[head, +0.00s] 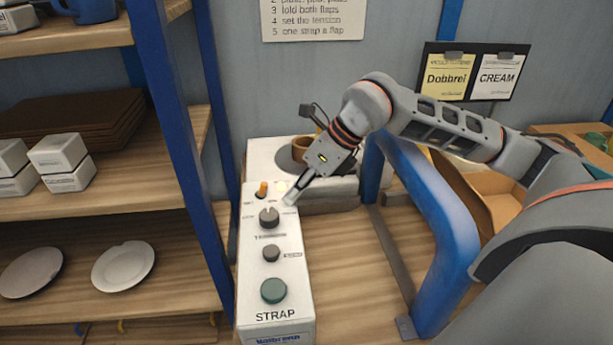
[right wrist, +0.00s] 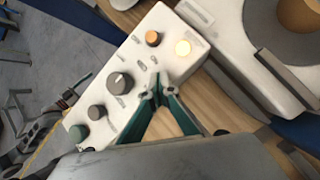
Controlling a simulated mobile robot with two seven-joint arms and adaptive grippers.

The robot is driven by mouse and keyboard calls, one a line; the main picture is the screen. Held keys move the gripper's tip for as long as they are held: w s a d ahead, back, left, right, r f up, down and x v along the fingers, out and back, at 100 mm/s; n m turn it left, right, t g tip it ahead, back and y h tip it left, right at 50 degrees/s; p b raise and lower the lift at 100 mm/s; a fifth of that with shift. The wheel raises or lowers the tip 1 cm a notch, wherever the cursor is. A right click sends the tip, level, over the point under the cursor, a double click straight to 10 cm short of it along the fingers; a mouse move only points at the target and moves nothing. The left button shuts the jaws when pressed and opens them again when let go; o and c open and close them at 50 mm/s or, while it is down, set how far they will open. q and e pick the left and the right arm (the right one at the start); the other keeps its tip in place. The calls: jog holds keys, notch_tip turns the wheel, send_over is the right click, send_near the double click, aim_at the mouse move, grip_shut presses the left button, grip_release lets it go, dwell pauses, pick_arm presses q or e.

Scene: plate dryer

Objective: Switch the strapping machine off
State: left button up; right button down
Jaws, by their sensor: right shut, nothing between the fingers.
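The strapping machine's white control panel (head: 255,275) stands on the wooden bench and reads STRAP near its front. It carries an orange control (head: 262,189), a lit pale lamp (head: 281,187), a large dark knob (head: 268,216), a smaller dark knob (head: 271,253) and a green button (head: 274,290). My right gripper (head: 291,198) is shut and empty, its tips at the panel's right edge, near the lamp. In the right wrist view the gripper (right wrist: 158,88) is between the large knob (right wrist: 119,83) and the glowing lamp (right wrist: 183,47), with the orange control (right wrist: 153,38) beyond. I cannot tell whether the tips touch the panel.
A blue arch (head: 437,220) rises right of the panel, below my right arm. A blue post (head: 185,150) and wooden shelves with white boxes (head: 62,160) and plates (head: 123,263) stand on the left. An open cardboard box (head: 490,190) is behind the arch.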

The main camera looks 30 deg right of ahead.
aim_at(263, 189)
jog(key=shift+w+a+r+p, duration=0.2)
jog(key=shift+w+a, duration=0.1)
jog(key=shift+w, duration=0.25)
jog(key=shift+w+a+r+p, duration=0.15)
jog(key=shift+w+a, duration=0.2)
jog(key=shift+w, duration=0.25)
jog(key=shift+w+a+r+p, duration=0.2)
jog(key=shift+w+a, duration=0.1)
jog(key=shift+w, duration=0.25)
jog(key=shift+w+a+r, duration=0.1)
jog(key=shift+a+r, duration=0.15)
jog(key=shift+r, duration=0.05)
jog(key=shift+w+a+r, duration=0.1)
jog(key=shift+a+r, duration=0.05)
jog(key=shift+a, duration=0.05)
jog(key=shift+w+a+r, duration=0.2)
jog(key=shift+w+a, duration=0.05)
jog(key=shift+a, duration=0.2)
jog(key=shift+r, duration=0.15)
jog(key=shift+r+p, duration=0.65)
jog(key=shift+p, duration=0.05)
jog(key=shift+d, duration=0.1)
